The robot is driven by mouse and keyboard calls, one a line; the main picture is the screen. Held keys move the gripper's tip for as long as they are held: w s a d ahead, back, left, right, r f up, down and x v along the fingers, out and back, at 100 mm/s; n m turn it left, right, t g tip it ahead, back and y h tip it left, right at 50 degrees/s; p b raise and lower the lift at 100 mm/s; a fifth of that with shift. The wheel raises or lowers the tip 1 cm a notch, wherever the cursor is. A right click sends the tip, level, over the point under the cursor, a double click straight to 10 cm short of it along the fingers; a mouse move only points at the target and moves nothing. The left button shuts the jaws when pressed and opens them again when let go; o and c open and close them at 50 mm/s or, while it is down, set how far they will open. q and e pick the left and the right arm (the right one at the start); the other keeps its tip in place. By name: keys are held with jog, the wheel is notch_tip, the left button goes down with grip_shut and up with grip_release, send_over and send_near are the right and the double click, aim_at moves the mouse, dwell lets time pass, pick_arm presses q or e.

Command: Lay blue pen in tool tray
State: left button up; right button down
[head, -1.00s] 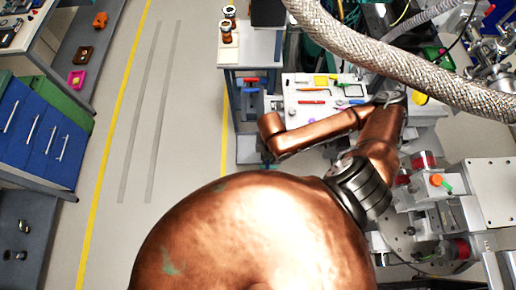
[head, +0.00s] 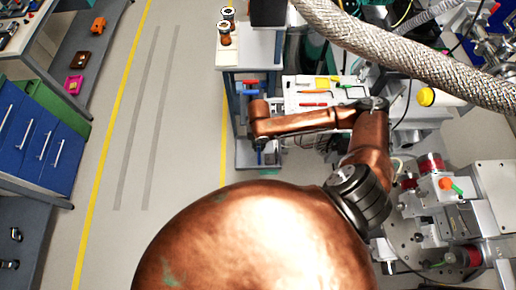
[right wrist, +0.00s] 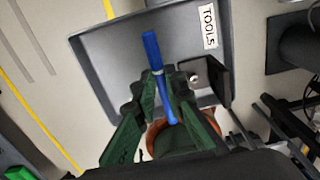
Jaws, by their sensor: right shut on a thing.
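The blue pen (right wrist: 153,55) is held between the green fingers of my right gripper (right wrist: 163,88) in the right wrist view. Its thick end points away from the gripper, and its thin part runs back between the fingers. The grey tool tray (right wrist: 112,62), with a white TOOLS label (right wrist: 208,26), lies behind the pen in that view. The pen overlaps the tray's inside in the picture; I cannot tell the height between them. In the head view my right gripper (head: 259,150) hangs small and partly hidden below the copper wrist. My left gripper is not in view.
A white bench panel (head: 295,92) with several coloured tools lies beside my right forearm. Two brown-and-white jars (head: 224,28) stand on a white top behind. A braided hose (head: 400,60) crosses the upper right. Open floor with yellow tape (head: 107,120) lies left.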

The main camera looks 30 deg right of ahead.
aim_at(258, 146)
jog(key=shift+w+d+f, duration=0.1)
jog(key=shift+w+f, duration=0.25)
jog(key=shift+f, duration=0.05)
jog(key=shift+w+f, duration=0.1)
jog(key=shift+f, duration=1.55)
jog(key=shift+f, duration=0.1)
jog(key=c, duration=2.3)
grip_release()
jog(key=shift+o, duration=0.2)
notch_tip(258, 146, up, 12)
jog(key=shift+r+p, duration=0.15)
jog(key=shift+p, duration=0.3)
